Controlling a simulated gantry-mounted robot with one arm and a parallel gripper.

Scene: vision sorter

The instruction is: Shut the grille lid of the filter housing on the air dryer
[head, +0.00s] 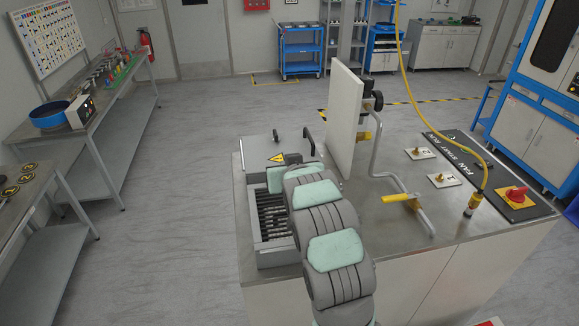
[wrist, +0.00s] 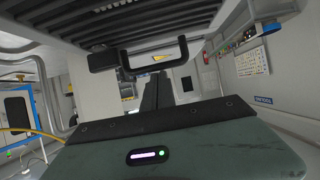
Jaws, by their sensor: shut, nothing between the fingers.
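The filter housing (head: 250,222) is a grey metal box on the near left of the steel bench. Dark slats of the grille lid (head: 270,212) show inside its rim, partly behind my arm. In the wrist view the slatted grille lid (wrist: 185,18) fills the top, with a black U-shaped handle (wrist: 182,52) on its edge. I cannot tell how far the lid stands from shut. My gripper (wrist: 155,93) is shut and empty, its dark fingers pointing towards the handle, apparently apart from it. In the head view my arm largely hides the gripper.
An upright pale panel (head: 345,118) stands right of the housing. A flat grey cover with a warning label (head: 277,157) lies beyond the housing.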

